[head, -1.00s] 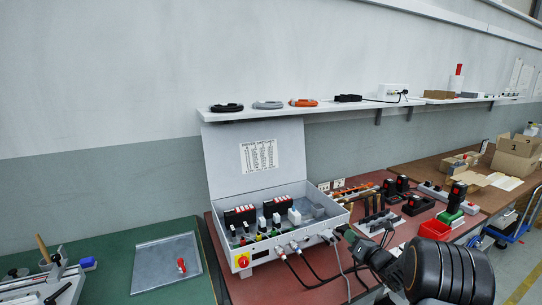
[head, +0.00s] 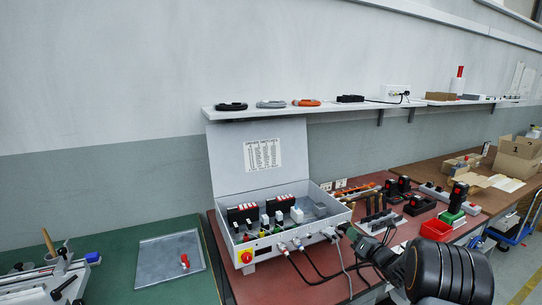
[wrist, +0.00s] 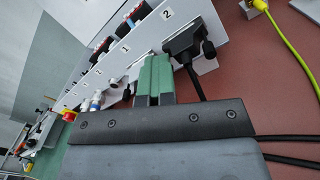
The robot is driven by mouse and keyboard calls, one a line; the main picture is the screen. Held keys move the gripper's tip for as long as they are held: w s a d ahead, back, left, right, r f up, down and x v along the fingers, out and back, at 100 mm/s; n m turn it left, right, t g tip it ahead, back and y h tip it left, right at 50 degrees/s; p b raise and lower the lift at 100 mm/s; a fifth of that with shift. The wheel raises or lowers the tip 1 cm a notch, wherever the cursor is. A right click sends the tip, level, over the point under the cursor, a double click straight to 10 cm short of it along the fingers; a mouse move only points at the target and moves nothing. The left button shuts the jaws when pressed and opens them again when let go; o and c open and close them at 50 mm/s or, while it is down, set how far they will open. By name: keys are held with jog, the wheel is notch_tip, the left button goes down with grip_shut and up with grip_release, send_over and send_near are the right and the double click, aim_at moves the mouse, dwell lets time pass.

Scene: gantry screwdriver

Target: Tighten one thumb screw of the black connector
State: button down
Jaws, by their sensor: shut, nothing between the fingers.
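The black connector (wrist: 183,38) is plugged into the light grey panel (wrist: 200,66) beside the label 2 in the wrist view, its black cable running down. One black thumb screw (wrist: 209,49) shows on its right side; the screw on its left side is mostly hidden by the green fingers. My gripper (wrist: 153,60) is shut and empty, its fingertips just left of the connector. I cannot tell whether they touch it. In the head view my gripper (head: 350,232) is at the right front corner of the open control box (head: 300,249), and the connector cannot be made out.
Other plugs (head: 284,246) and cables stick out of the box front, left of my gripper. A yellow-green cable (wrist: 289,40) runs at the right of the wrist view. A red bin (head: 436,229) and black tool parts stand right of the box.

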jog(key=shift+w+d+f+h, duration=0.15)
jog(key=shift+d+h, duration=0.15)
jog(key=shift+d, duration=0.2)
jog(key=shift+r, duration=0.3)
jog(key=shift+f+p+v, duration=0.15)
jog(key=shift+p+v, duration=0.1)
jog(key=shift+v, duration=1.05)
jog(key=shift+f+p+v, duration=0.2)
jog(key=shift+p+v, duration=0.05)
jog(key=shift+v, duration=1)
jog(key=shift+d, duration=0.15)
